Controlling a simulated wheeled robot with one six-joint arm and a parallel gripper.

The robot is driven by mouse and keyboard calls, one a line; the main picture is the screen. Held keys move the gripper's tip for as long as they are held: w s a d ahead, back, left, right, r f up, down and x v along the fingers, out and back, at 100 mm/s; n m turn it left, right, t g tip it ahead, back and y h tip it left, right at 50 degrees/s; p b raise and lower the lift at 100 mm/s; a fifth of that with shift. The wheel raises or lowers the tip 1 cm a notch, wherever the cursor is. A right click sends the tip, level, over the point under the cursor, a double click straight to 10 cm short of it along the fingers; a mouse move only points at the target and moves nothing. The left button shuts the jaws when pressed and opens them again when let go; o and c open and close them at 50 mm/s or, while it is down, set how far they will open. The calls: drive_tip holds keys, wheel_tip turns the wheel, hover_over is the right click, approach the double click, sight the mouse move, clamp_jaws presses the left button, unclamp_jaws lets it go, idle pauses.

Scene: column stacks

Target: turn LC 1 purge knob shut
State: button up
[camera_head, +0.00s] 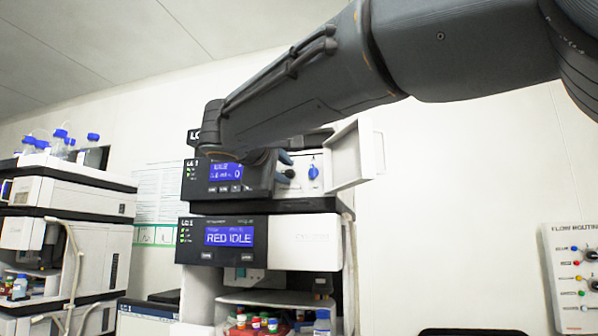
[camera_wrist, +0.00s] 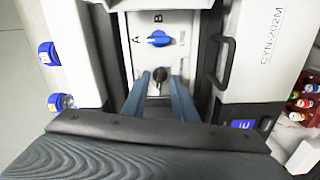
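The LC 1 stack shows a black knob (camera_head: 289,173), most likely the purge knob, on the white front panel of its upper module (camera_head: 300,190). In the wrist view the black knob (camera_wrist: 159,76) sits between my fingertips. A blue selector knob (camera_head: 313,171) is beside it; in the wrist view the blue knob (camera_wrist: 158,39) lies beyond, with letters A and B near it. My gripper (camera_wrist: 161,78) has its two blue-grey fingers apart on either side of the black knob, with gaps showing. In the head view my gripper (camera_head: 285,165) is partly hidden by my arm.
A white door (camera_head: 357,155) stands open at the right of the upper module. The module below (camera_head: 305,240) reads RED IDLE. Another stack (camera_head: 75,230) with blue-capped bottles stands left. A flow routing panel (camera_head: 575,270) hangs on the right wall. A dark handle (camera_wrist: 222,52) is close to my fingers.

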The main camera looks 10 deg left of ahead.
drive_tip(key=shift+w, duration=0.2)
clamp_jaws()
